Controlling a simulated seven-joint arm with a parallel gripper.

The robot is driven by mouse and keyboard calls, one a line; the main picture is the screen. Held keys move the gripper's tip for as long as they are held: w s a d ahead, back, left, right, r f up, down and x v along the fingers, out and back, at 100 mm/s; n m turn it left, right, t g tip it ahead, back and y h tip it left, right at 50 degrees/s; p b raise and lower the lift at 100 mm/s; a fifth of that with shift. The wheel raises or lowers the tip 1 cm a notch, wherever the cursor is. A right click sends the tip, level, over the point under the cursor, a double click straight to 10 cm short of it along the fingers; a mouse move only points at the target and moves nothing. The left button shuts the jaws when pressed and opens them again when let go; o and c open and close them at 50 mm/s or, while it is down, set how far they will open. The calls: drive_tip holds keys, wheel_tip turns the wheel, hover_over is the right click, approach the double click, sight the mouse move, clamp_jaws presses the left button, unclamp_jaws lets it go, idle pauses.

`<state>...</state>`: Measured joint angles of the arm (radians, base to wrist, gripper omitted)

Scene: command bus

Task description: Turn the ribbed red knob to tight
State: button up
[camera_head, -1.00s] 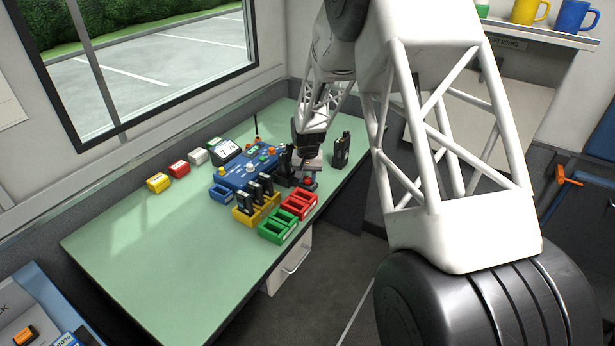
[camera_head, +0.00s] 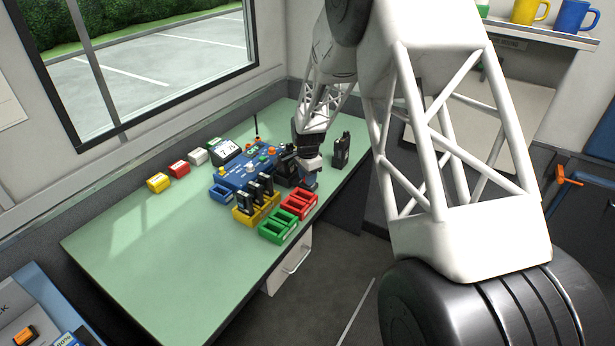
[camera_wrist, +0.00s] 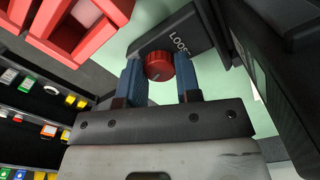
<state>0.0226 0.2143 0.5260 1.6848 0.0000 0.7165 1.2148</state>
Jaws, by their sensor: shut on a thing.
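The ribbed red knob (camera_wrist: 159,66) shows in the wrist view on a dark block (camera_wrist: 180,32) with light lettering that reads about "LOOSE", its end partly hidden. My gripper (camera_wrist: 160,76) has its two blue fingers on either side of the knob and is shut on it. A pale pointer line marks the knob's face. In the head view my gripper (camera_head: 308,180) is low at the bench's right part, beside the red tray; it hides the knob there.
A red tray (camera_head: 299,205), a green tray (camera_head: 278,230) and a yellow rack (camera_head: 245,216) with black handsets stand close by. A black radio (camera_head: 341,150) stands upright right of my gripper. A blue console (camera_head: 245,174) is to the left. The bench's front left is clear.

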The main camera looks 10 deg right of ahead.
drive_tip(key=shift+m, duration=1.9)
drive_tip(key=o, duration=0.9)
drive_tip(key=shift+r, duration=0.15)
drive_tip(key=shift+r, duration=3.8)
